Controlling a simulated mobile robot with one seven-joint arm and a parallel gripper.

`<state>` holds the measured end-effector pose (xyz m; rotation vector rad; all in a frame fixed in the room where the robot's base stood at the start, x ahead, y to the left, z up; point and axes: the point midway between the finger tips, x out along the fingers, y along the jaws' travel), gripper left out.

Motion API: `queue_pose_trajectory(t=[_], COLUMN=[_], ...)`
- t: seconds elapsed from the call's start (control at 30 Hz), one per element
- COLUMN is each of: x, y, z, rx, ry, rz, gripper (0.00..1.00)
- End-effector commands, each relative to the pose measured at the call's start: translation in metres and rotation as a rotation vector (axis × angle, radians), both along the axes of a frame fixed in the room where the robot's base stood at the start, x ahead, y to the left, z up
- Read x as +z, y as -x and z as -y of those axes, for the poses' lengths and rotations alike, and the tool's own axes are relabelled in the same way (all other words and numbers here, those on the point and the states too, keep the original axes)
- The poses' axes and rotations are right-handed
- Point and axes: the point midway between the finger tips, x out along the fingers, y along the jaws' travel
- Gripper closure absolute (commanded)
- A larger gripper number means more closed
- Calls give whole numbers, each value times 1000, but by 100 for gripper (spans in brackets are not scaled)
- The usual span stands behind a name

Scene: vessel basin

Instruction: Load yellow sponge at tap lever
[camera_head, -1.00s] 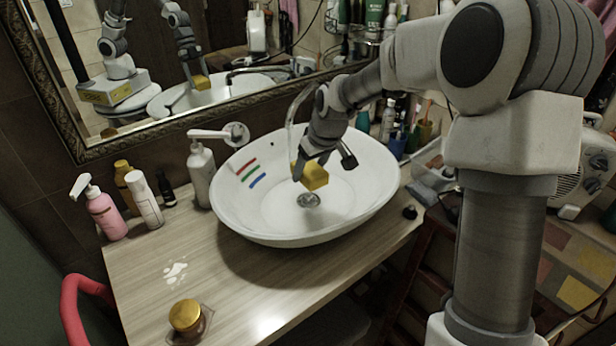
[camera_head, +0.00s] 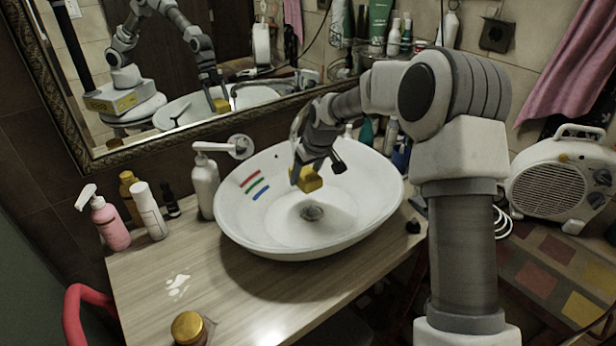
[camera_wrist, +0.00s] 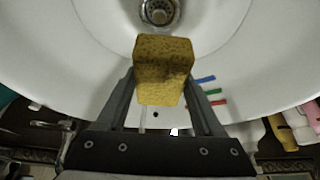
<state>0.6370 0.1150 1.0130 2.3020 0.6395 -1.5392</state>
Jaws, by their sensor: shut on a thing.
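The yellow sponge (camera_head: 309,181) is a small block held over the white basin (camera_head: 240,225), above and left of the drain in the head view. In the wrist view the sponge (camera_wrist: 163,70) sits between the two fingers, with the drain (camera_wrist: 159,12) beyond it. My gripper (camera_head: 306,174) is shut on the sponge. The tap (camera_head: 296,120) rises behind the basin and is partly hidden by my gripper and arm; I cannot make out its lever clearly.
Red, green and blue marks (camera_head: 256,184) are on the basin's left inner wall. A white pump bottle (camera_head: 204,185), a pink pump bottle (camera_head: 108,222) and a white bottle (camera_head: 149,211) stand left. A gold-lidded jar (camera_head: 189,329) is at the front. The counter's front left is mostly clear.

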Motion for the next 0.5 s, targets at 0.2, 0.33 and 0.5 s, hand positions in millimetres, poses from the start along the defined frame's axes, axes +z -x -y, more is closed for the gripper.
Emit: queue_pose_trajectory(t=[0.2,0.33,0.5], x=[-4,-6,-9], y=[-22,-34,-49], z=[-5,-8,-11], rx=[-1,-1,-1], ry=[-1,-2,-1], rz=[-1,0,-1], gripper=[76,76,76])
